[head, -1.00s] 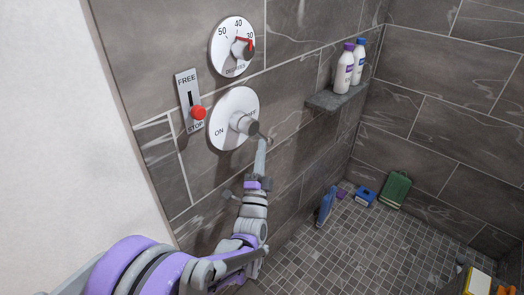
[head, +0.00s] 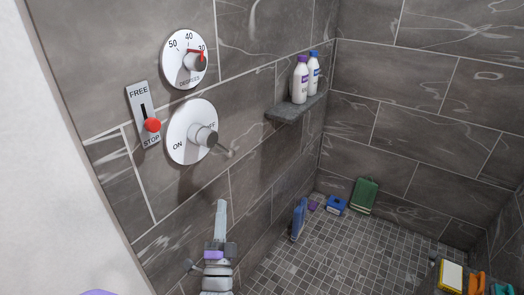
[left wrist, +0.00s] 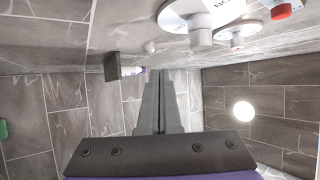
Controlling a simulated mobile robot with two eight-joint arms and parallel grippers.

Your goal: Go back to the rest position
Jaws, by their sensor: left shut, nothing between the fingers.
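My left gripper (head: 221,206) points upward in front of the tiled wall, below the round ON/OFF knob plate (head: 187,118) and apart from it. It is shut and empty. In the left wrist view its two fingers (left wrist: 161,76) lie side by side with nothing between them. The ON/OFF knob (head: 203,136) has its lever pointing right and slightly down. Above it is the temperature dial (head: 194,62), with a red mark near 30. My right gripper is not in view.
A FREE/STOP slider (head: 152,125) has its red knob low. A shelf (head: 296,107) holds two bottles (head: 305,78). A blue bottle (head: 298,218), a blue box (head: 336,205) and a green container (head: 363,195) stand by the walls. The middle of the floor is clear.

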